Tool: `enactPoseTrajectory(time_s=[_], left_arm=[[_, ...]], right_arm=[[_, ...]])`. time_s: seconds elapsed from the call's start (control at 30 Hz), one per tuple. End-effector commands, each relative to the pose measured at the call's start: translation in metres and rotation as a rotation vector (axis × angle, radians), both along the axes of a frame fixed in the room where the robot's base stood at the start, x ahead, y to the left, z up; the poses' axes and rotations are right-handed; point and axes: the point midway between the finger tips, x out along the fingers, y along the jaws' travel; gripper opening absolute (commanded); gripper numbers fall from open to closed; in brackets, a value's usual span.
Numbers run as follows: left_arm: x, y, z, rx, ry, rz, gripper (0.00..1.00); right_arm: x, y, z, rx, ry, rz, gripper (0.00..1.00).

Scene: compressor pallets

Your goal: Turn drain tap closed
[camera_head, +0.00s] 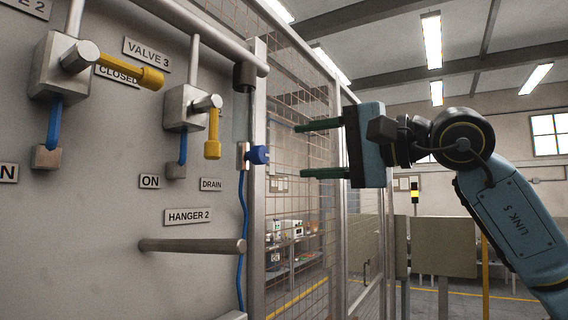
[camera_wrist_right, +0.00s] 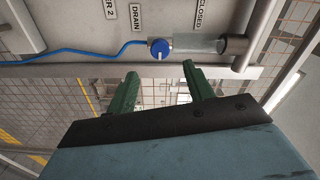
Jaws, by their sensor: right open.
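The drain tap has a blue knob (camera_head: 258,155) on a small pale body, low on the vertical pipe beside the DRAIN label (camera_head: 211,184). In the right wrist view the blue knob (camera_wrist_right: 160,49) shows a white line across its face. My right gripper (camera_head: 298,150) is open and empty, to the right of the knob and apart from it. Its green fingers point left, one above and one below the knob's height. In the right wrist view the open fingers (camera_wrist_right: 160,75) point toward the knob. My left gripper is not in view.
Yellow-handled valves (camera_head: 131,70) and (camera_head: 213,133) are on the panel to the left. The hanger bar (camera_head: 195,246) sticks out below. A blue hose (camera_head: 242,230) runs down from the tap. A wire mesh fence (camera_head: 305,110) stands behind the gripper.

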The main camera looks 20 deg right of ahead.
Motion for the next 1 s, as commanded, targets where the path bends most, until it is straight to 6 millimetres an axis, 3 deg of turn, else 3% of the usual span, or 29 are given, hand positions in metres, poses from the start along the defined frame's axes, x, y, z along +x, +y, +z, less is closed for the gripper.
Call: enactPoseTrajectory(time_s=[0.13, 0.33, 1.0], left_arm=[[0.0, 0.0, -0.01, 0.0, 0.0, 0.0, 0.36], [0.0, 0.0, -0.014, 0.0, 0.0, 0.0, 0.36], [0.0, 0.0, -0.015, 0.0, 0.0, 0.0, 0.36]], right_arm=[[-0.023, -0.018, -0.001, 0.0, -0.003, -0.002, 0.52], [-0.04, -0.03, 0.0, -0.001, -0.002, 0.0, 0.52], [-0.038, -0.031, -0.004, 0.019, 0.02, 0.014, 0.52]])
